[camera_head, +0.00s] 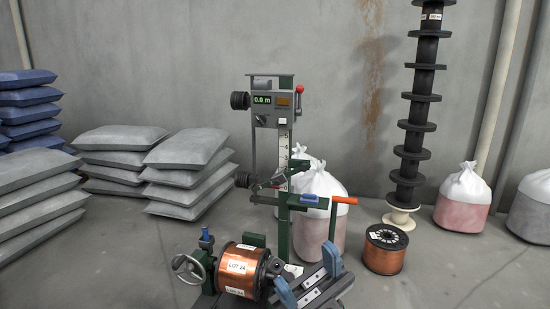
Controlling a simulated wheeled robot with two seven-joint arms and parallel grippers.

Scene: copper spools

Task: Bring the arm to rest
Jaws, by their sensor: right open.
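My right gripper (308,275) is at the bottom centre, its two blue-grey fingers spread apart with nothing visible between them. It is just right of a copper spool (238,268) labelled "LOT 24", which lies on its side in a low stand with a handwheel (188,269). I cannot tell whether the gripper touches the spool's flange. The rest of my right arm is largely out of frame. My left gripper is not in view.
A green and grey machine (271,118) reading "0.0 m" stands behind the gripper, with an orange-handled lever (334,200). Another copper spool (385,254) is on the floor at right. Stacked grey bags (188,150) and white-topped sacks (463,202) stand near the wall.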

